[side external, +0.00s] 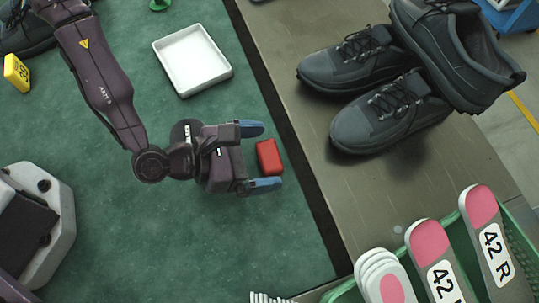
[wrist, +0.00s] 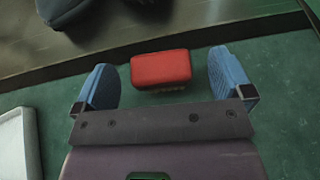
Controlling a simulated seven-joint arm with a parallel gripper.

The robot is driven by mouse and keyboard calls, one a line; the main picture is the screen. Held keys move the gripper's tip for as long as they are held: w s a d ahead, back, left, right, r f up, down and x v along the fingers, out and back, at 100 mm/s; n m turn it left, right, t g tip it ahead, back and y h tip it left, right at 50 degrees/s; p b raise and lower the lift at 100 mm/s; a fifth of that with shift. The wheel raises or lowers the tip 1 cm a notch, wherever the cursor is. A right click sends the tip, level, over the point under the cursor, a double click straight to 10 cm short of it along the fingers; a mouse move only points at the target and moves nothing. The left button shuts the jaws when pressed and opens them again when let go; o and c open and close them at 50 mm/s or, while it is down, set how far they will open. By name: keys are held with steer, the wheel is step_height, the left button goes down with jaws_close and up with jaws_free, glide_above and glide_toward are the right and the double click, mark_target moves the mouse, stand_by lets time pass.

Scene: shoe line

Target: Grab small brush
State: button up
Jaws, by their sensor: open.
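The small brush (side external: 268,157) is a red block lying on the green mat near its right edge. In the wrist view the red brush (wrist: 160,69) sits between the two blue fingers, with pale bristles just showing along its near lower edge. My gripper (side external: 264,157) is open, one blue finger on each side of the brush with visible gaps. In the wrist view my gripper (wrist: 160,85) also shows open and apart from the brush. Whether the fingers are at the brush's height is hard to tell.
A white tray (side external: 193,60) lies on the mat behind. Grey shoes (side external: 392,110) stand on the metal belt to the right. A green crate (side external: 343,292) with size-42 insoles is at the lower right. A yellow tag (side external: 17,73) is at the left. The mat's front middle is clear.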

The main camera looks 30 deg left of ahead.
mark_target(268, 155)
steer(key=shift+x, duration=1.9)
steer(key=shift+a, duration=0.1)
steer(key=c, duration=1)
